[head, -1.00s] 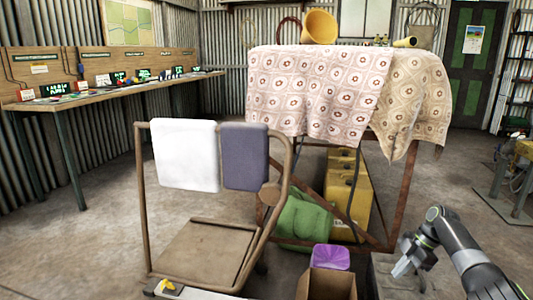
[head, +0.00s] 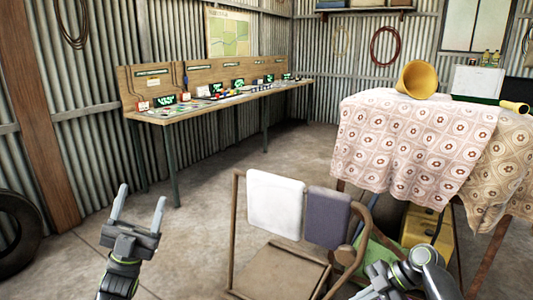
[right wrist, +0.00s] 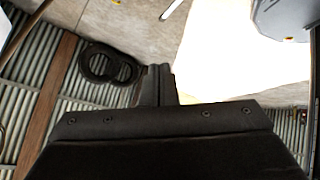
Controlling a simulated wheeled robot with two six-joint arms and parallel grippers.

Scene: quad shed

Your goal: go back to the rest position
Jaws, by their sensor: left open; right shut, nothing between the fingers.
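My left gripper (head: 140,203) is raised at the lower left of the head view. Its two pale fingers point up and stand well apart, with nothing between them. My right arm shows at the lower right of the head view, with its gripper (head: 372,286) partly cut off by the bottom edge. In the right wrist view the right gripper's dark fingers (right wrist: 158,82) are together, with nothing held. Neither gripper appears to touch anything.
A cloth-covered table (head: 400,150) is at right, a long wooden bench (head: 215,104) at the back left. A tyre (head: 17,232) is at far left.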

